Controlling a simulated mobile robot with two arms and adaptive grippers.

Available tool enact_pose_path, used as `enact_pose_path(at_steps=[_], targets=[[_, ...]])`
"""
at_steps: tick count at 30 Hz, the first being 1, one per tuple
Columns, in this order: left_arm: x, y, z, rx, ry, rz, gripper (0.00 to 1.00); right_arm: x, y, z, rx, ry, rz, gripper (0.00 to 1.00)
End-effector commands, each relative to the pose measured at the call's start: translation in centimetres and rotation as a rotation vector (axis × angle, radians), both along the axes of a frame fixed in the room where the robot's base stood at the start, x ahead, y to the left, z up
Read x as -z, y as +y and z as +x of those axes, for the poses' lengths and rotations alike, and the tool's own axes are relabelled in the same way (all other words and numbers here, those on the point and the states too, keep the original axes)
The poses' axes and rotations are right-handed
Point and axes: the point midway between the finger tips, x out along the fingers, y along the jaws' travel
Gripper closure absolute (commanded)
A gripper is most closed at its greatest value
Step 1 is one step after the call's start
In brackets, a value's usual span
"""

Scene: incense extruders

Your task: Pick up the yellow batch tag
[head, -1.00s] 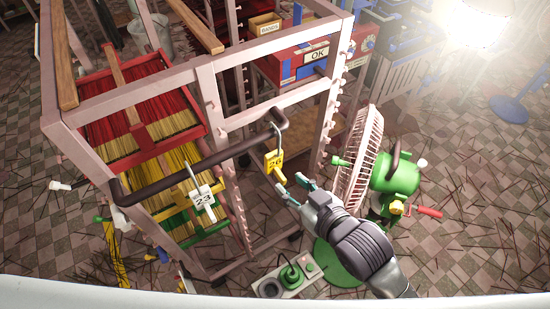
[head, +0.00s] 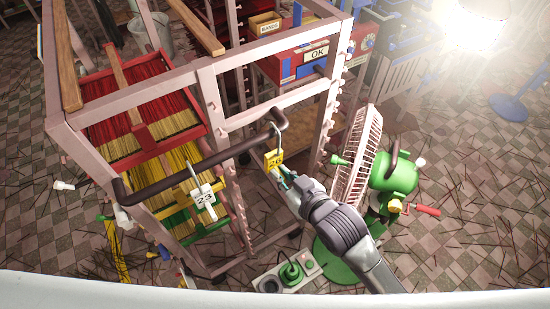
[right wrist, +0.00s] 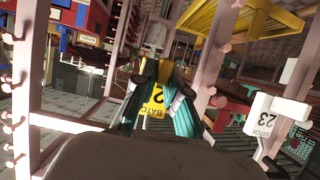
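The yellow batch tag (head: 273,160) hangs by a hook from the dark bar (head: 190,165) on the front of the pink rack. It also shows in the right wrist view (right wrist: 153,102), between the two teal fingers. My right gripper (head: 279,176) is at the tag's lower edge in the head view. In the right wrist view its fingers (right wrist: 165,78) are spread on either side of the tag, with gaps visible. I cannot tell whether either finger touches it. My left gripper is not in view.
A white tag marked 23 (head: 202,197) hangs on the same bar to the left; it shows at right in the wrist view (right wrist: 280,115). A green fan (head: 395,175) with a pale cage stands close right of my right arm. Rack posts (head: 215,110) stand behind.

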Motion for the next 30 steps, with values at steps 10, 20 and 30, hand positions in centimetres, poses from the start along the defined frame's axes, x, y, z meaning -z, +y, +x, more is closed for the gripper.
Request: enact_pose_path(at_steps=[10,20,30], targets=[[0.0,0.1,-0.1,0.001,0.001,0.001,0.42,-0.1,0.0,0.0,0.000,0.000,0.000,1.00],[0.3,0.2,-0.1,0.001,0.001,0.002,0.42,-3.8,0.0,0.1,0.000,-0.006,0.003,1.00],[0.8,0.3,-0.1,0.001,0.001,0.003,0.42,-8.6,-5.0,-5.9,-0.001,0.000,-0.003,1.00]])
